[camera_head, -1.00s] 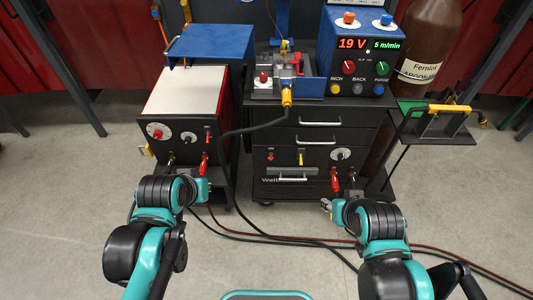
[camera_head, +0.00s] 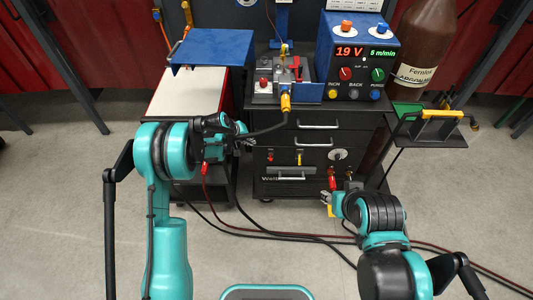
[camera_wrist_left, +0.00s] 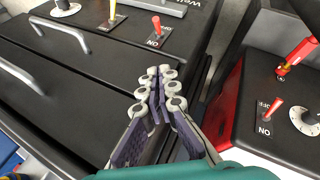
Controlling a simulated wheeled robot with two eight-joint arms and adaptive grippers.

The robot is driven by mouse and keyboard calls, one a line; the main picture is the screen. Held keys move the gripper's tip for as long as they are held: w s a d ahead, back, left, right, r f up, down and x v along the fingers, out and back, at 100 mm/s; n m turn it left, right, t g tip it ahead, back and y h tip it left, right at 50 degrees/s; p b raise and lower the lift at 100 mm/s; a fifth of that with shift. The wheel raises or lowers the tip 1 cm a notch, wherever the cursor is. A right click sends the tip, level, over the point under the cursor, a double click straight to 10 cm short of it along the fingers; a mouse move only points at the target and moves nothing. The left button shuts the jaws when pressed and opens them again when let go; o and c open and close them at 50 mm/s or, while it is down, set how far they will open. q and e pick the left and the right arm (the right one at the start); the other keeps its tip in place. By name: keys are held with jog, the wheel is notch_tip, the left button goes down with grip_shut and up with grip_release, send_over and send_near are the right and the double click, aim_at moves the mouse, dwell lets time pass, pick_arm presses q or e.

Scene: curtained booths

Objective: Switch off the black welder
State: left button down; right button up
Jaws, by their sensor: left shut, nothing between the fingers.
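The black welder (camera_head: 318,182) is the dark cabinet in the middle of the head view, its lettering partly readable. Its front has a red toggle (camera_head: 270,157), a yellow lever (camera_head: 299,158) and a white dial (camera_head: 338,155). In the left wrist view the red toggle (camera_wrist_left: 157,24) stands beside an ON label, beyond the fingertips and apart from them. I cannot tell which way it is set. My left gripper (camera_head: 246,138) is shut and empty, left of the toggle in the head view; its fingers also show in the wrist view (camera_wrist_left: 160,78). My right gripper (camera_head: 327,198) hangs low before the welder, its jaws too small to read.
A red-sided welder (camera_head: 187,95) stands to the left; its own red toggle (camera_wrist_left: 271,108) shows in the wrist view. Cables (camera_head: 270,235) run across the floor. A blue control box (camera_head: 358,55) and a vise-like fixture (camera_head: 283,75) sit on top. A brown gas bottle (camera_head: 424,45) stands right.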

pick_arm(q)
jog(key=shift+w+d+f, duration=0.15)
jog(key=shift+f, duration=0.35)
jog(key=shift+w+d+f, duration=0.1)
jog(key=shift+f, duration=0.4)
jog(key=b, duration=0.4)
send_near(270, 155)
jog(key=w, duration=0.1)
jog(key=w+f, duration=0.1)
jog(key=shift+w+f, duration=0.2)
jog(key=shift+w, duration=0.1)
jog(key=shift+s+d+f, duration=0.2)
jog(key=shift+d+f, duration=0.15)
jog(key=shift+f, duration=0.15)
jog(key=shift+s+d+f, duration=0.2)
jog(key=shift+d+f, duration=0.15)
jog(key=shift+f, duration=0.15)
jog(key=shift+s+d+f+b, duration=0.3)
jog(key=shift+d+f+b, duration=0.1)
jog(key=shift+f+b, duration=0.05)
